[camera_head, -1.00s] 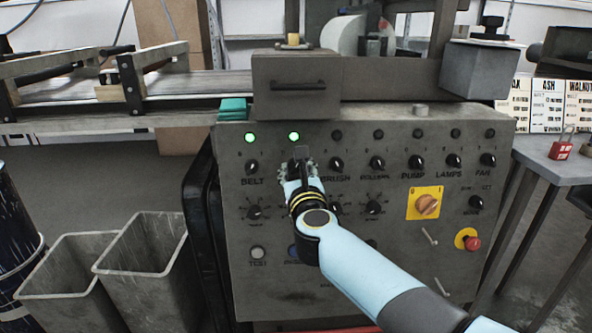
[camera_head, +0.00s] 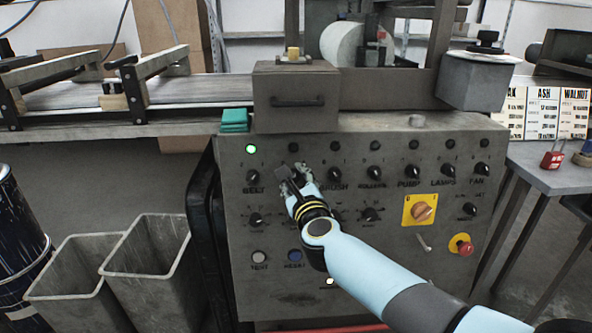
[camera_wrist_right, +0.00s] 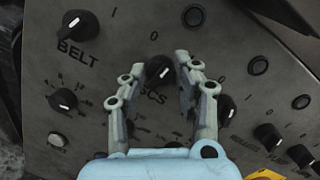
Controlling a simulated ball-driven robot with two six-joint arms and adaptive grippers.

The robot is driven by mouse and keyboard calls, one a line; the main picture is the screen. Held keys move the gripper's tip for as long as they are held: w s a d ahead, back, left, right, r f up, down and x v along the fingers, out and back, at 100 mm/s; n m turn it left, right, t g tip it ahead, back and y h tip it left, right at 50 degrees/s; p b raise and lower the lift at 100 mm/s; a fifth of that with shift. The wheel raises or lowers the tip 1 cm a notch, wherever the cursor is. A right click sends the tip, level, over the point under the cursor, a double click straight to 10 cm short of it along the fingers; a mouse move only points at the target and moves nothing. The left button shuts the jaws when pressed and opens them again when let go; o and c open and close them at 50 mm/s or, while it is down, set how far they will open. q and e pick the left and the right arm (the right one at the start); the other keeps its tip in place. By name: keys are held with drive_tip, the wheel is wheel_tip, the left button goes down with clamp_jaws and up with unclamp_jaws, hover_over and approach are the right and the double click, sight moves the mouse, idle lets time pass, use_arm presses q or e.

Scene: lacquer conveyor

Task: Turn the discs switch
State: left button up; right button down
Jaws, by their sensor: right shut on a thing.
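The discs switch (camera_wrist_right: 159,70) is a black knob with a white pointer mark on the grey control panel (camera_head: 290,297). My right gripper (camera_head: 292,176) is at this knob, between the belt switch (camera_head: 253,177) and the brush switch. In the right wrist view its fingers (camera_wrist_right: 158,72) stand on both sides of the knob, shut on it. The lamp above the discs switch (camera_head: 294,147) is dark. The belt lamp (camera_head: 251,149) is lit green. My left gripper is not in view.
More knobs stand to the right, such as the pump switch (camera_head: 413,172). An orange rotary switch (camera_head: 423,210) and a red button (camera_head: 463,247) sit lower right. The conveyor (camera_head: 200,93) runs above. Two grey bins (camera_head: 150,270) stand left of the panel.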

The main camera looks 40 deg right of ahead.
drive_tip(key=n+p, duration=0.2)
drive_tip(key=n, duration=0.1)
drive_tip(key=n+p, duration=0.1)
drive_tip(key=p, duration=0.1)
drive_tip(key=shift+r+n+g+y, duration=0.25)
drive_tip(key=shift+n+g+y, duration=0.05)
drive_tip(key=shift+y, duration=0.1)
drive_tip(key=shift+f+n+p, duration=0.15)
drive_tip(key=shift+n+p, duration=1.1)
drive_tip(key=shift+n, duration=0.15)
drive_tip(key=shift+f, duration=0.1)
drive_tip(key=c, duration=1)
unclamp_jaws()
drive_tip(key=shift+s, duration=0.1)
drive_tip(key=v, duration=1.1)
drive_tip(key=shift+s+r, duration=0.35)
